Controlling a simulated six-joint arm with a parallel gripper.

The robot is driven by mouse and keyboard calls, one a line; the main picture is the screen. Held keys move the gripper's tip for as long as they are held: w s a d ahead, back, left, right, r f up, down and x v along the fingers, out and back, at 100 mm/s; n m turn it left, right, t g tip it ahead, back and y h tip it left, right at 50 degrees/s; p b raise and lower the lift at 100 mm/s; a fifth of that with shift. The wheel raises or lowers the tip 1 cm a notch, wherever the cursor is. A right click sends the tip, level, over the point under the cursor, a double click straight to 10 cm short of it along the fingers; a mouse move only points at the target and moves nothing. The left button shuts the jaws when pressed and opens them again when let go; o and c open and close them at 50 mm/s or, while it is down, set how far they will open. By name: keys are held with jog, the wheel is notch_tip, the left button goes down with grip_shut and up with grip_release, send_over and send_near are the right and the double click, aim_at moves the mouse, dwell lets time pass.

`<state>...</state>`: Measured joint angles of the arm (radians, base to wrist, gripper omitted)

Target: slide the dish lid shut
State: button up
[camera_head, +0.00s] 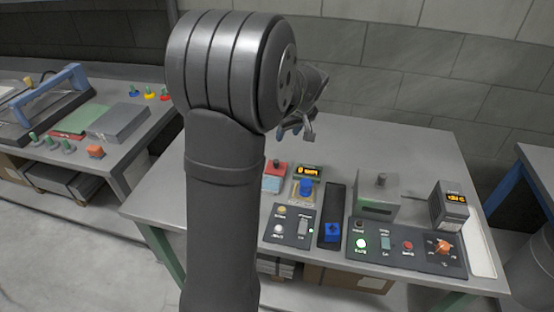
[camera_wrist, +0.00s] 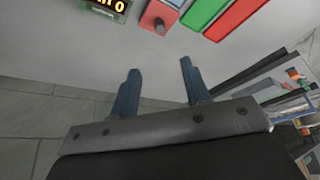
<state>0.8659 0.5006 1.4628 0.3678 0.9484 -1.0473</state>
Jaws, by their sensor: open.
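My gripper (camera_head: 297,131) hangs above the back of the table, behind my arm in the head view. In the wrist view my gripper (camera_wrist: 158,68) shows two blue fingers spread apart with nothing between them. I cannot tell for certain which part is the dish lid. A grey box (camera_head: 376,204) with a knob on top and a greenish front slot stands right of centre. A long dark tray (camera_head: 335,203) with a blue block (camera_head: 332,233) at its front lies left of it. The gripper is apart from both.
A small red-topped, pale blue item (camera_head: 272,183) and a blue knob (camera_head: 305,188) stand near my arm. Button panels (camera_head: 405,247) line the table front. A display box (camera_head: 449,206) stands at the right. The table's back (camera_head: 400,145) is clear.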

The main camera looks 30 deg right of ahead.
jog(key=x, duration=1.7)
jog(key=shift+f, duration=0.15)
grip_shut()
